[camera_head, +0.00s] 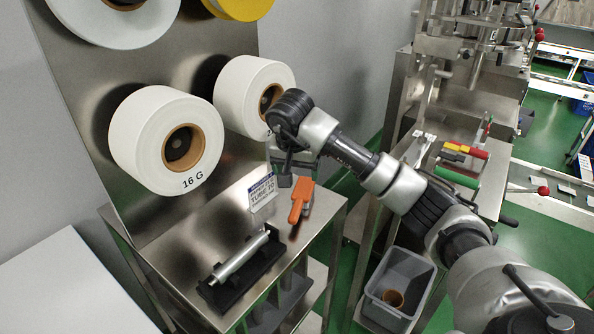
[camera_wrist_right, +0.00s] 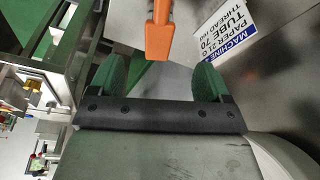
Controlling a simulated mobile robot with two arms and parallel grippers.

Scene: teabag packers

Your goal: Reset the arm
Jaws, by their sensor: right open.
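My right arm comes in from the lower right of the head view. Its gripper (camera_head: 287,178) hangs above the back of a steel table, partly hidden by its own wrist. In the right wrist view the right gripper (camera_wrist_right: 165,76) is open, with green pads apart and nothing between them. An orange-handled tool (camera_head: 299,200) lies on the table just in front of the gripper. It also shows in the wrist view (camera_wrist_right: 155,40), ahead of the fingers and apart from them. My left gripper is not in view.
The steel table (camera_head: 203,245) also holds a small sign (camera_head: 262,192) and a metal roller on a black holder (camera_head: 240,260). Large white paper rolls (camera_head: 128,135) hang on the panel behind. A grey bin (camera_head: 398,268) stands to the right, beneath my arm.

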